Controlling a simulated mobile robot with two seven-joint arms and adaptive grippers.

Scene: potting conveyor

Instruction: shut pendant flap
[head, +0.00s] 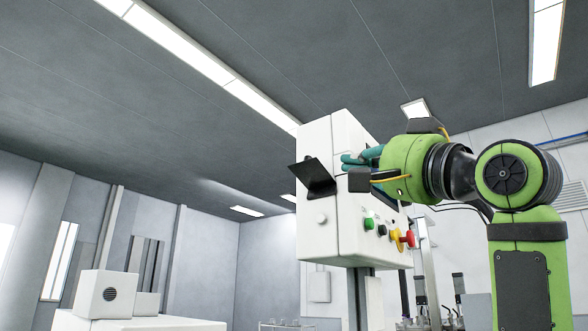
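A white pendant box (345,225) stands on a post right of centre. A black flap (316,178) sticks out from its left part at an angle, so it stands open. My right gripper (350,162), with teal fingers, comes in from the right on a green arm. In the picture it is just right of the flap, in front of the box's upper part, with a visible gap between fingertips and flap. The fingers lie close together and partly overlap, so I cannot tell whether they are open or shut. My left gripper is not in view.
Green, black, yellow and red controls (390,232) sit on the pendant's face below my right gripper. A white knob (321,218) is below the flap. A white machine (105,294) stands at lower left. The space left of the pendant is clear.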

